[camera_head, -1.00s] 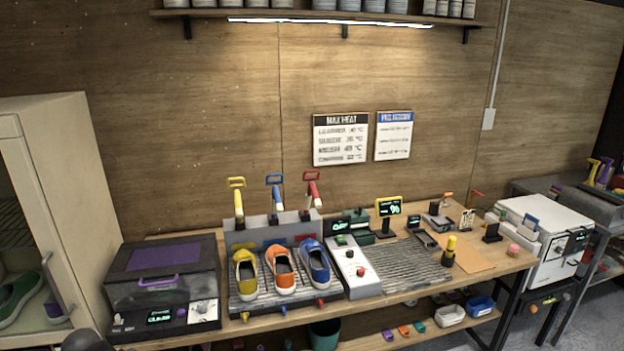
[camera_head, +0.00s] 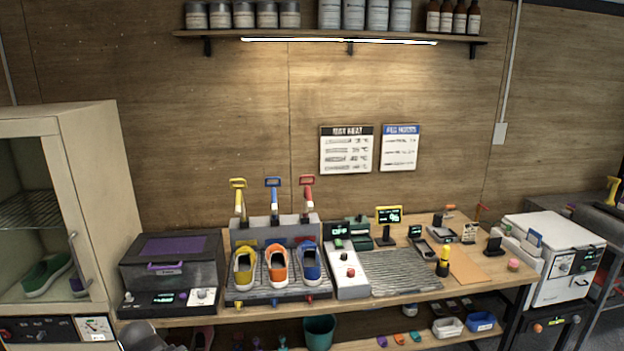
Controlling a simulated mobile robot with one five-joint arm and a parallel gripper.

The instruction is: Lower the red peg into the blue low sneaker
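The red peg (camera_head: 307,196), with a red loop handle on top, stands raised above the grey block behind the sneakers, on the right of a row of three. The blue low sneaker (camera_head: 309,266) sits on the ribbed rack in front of it, toe toward me. The peg is above and behind the sneaker, apart from it. My gripper is not in view. A dark grey rounded shape at the bottom left edge may be part of my arm.
A yellow peg (camera_head: 239,203) and a blue peg (camera_head: 274,199) stand beside the red one, behind yellow and orange sneakers. A control box (camera_head: 346,272) is right of the rack. A dark purple-topped box (camera_head: 172,272) is left. A cabinet (camera_head: 95,170) stands far left.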

